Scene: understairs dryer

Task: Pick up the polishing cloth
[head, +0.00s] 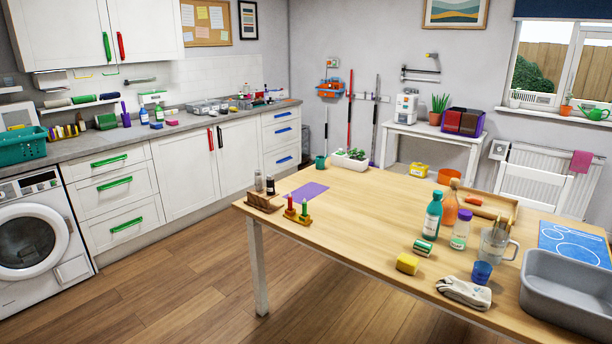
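A crumpled off-white cloth with dark grey patches (464,292) lies near the front edge of the wooden table (340,227). It looks like the polishing cloth, though I cannot read any label. A pink cloth (580,163) hangs over the radiator at the far right. Neither of my grippers is in view.
A grey basin (566,290) stands at the table's right front. Behind the cloth are a glass jug (494,246), a teal bottle (432,217) and a small green-banded roll (422,247). The table's middle is clear. Open wooden floor (190,295) lies left of the table.

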